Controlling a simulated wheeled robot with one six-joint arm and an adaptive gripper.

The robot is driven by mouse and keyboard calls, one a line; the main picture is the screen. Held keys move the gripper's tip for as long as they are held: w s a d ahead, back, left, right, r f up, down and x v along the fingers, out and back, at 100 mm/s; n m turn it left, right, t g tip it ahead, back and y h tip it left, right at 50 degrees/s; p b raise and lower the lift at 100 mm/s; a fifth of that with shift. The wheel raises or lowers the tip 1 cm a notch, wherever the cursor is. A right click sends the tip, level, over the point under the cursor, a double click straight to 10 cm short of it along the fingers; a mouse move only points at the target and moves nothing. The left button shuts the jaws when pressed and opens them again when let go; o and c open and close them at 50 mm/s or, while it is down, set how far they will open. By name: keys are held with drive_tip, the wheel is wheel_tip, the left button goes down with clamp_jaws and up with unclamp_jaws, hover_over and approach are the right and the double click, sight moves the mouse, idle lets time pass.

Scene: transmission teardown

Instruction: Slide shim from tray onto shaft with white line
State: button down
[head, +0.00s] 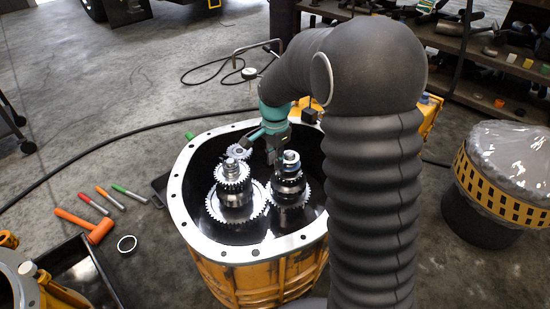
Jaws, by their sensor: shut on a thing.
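My gripper (276,152) is at the end of the dark sleeved arm, over the open gearbox housing (190,222). It is shut, pointing down, just left of the top of the right gear shaft (291,160). The thing in its jaws, which I take to be the shim, is too small and hidden to make out. The left gear shaft (232,172) stands upright with stacked gears. I cannot make out a white line on either shaft. A dark tray (103,272) lies at the lower left, partly cut off by the frame; no shim is discernible in it.
The housing's pale flange surrounds the shafts. A metal ring (126,244), an orange hammer (88,226) and several markers (108,197) lie left of it. A plastic-covered drum (495,185) stands right. A loaded shelf (480,45) is behind.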

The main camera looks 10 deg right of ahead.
drive_tip(key=shift+f+b, duration=0.3)
drive_tip(key=shift+f, duration=0.25)
drive_tip(key=c, duration=0.5)
unclamp_jaws()
drive_tip(key=shift+r, duration=0.15)
wheel_tip(320, 180, up, 8)
drive_tip(key=p, duration=0.4)
drive_tip(key=shift+n, duration=0.3)
idle(0.7)
